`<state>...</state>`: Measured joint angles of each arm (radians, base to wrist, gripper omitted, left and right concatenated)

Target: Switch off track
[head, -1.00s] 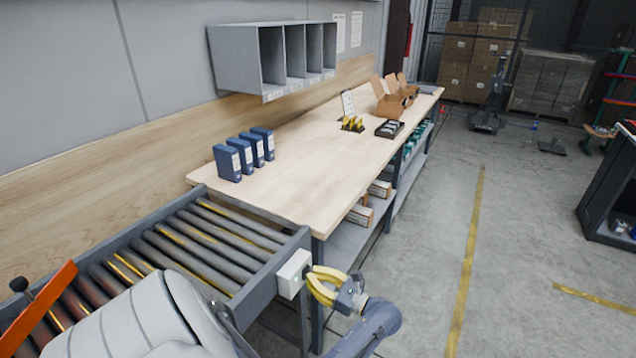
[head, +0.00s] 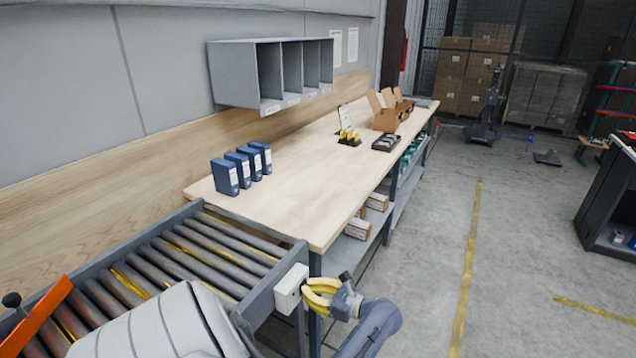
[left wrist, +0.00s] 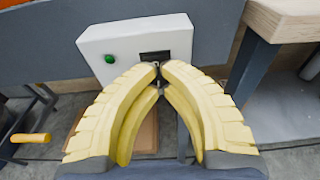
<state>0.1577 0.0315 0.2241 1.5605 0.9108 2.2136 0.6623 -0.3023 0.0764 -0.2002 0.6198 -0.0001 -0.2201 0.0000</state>
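The track is a grey-framed roller conveyor (head: 205,245) at the lower left in the head view. A white switch box (head: 290,288) is fixed to its end near the bench corner. In the left wrist view the box (left wrist: 120,50) shows a green light (left wrist: 110,59) and a dark slot (left wrist: 155,56). My left gripper (head: 308,290) has yellow fingers and is at the box's right side. In the left wrist view its fingertips (left wrist: 159,68) come together just below the slot, hiding part of it. I cannot tell whether a small lever is between them. My right gripper is out of view.
A wooden bench (head: 290,205) runs back from the conveyor, with blue binders (head: 242,170) on it. Its leg and edge are close to the right of the switch box. An orange bar (head: 35,318) crosses the conveyor at lower left.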

